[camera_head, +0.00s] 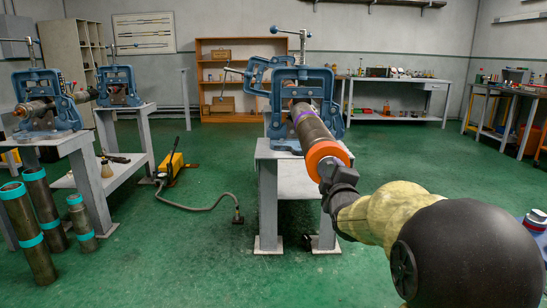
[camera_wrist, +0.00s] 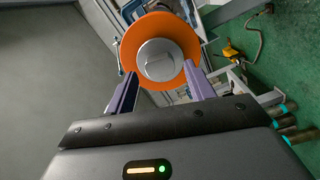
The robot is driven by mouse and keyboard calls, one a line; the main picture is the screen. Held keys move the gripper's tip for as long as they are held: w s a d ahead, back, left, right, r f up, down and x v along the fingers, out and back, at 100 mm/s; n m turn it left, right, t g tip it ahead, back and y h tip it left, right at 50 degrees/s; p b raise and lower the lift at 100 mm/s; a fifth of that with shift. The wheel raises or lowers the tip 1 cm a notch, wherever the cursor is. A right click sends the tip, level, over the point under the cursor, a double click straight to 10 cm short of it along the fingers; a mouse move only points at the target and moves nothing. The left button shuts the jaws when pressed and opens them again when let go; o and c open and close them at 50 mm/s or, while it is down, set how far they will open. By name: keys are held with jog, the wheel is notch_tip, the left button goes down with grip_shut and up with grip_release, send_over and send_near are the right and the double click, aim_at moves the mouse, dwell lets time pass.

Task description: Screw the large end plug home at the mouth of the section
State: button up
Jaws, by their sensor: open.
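The pipe section (camera_head: 311,123), dark with a purple band, is clamped in the middle blue vise (camera_head: 331,101) and points toward me. The large end plug (camera_head: 327,154) appears as a wide orange disc at the section's mouth. It also shows in the wrist view (camera_wrist: 190,40), with a round grey boss at its centre. My gripper (camera_head: 328,172) is in front of the plug. In the wrist view my gripper (camera_wrist: 160,73) is open, its two purple fingers on either side of the boss. I cannot tell whether they touch the plug. The thread is hidden.
The vise stands on a grey bench (camera_head: 267,200). A yellow pump (camera_head: 172,166) and its hose (camera_head: 195,208) lie on the floor to the left. Several pipes with teal bands (camera_head: 28,232) stand at the lower left.

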aim_at(325, 167)
jog(key=shift+w, duration=0.1)
jog(key=shift+w+p, duration=0.3)
jog(key=shift+w, duration=0.7)
grip_shut()
jog(key=m+b, duration=0.1)
jog(key=m, duration=0.4)
jog(key=shift+f+m, duration=0.1)
jog(key=shift+m, duration=0.2)
jog(key=m+b, duration=0.1)
jog(key=m, duration=0.5)
jog(key=shift+m+b, duration=0.35)
jog(key=shift+m, duration=0.95)
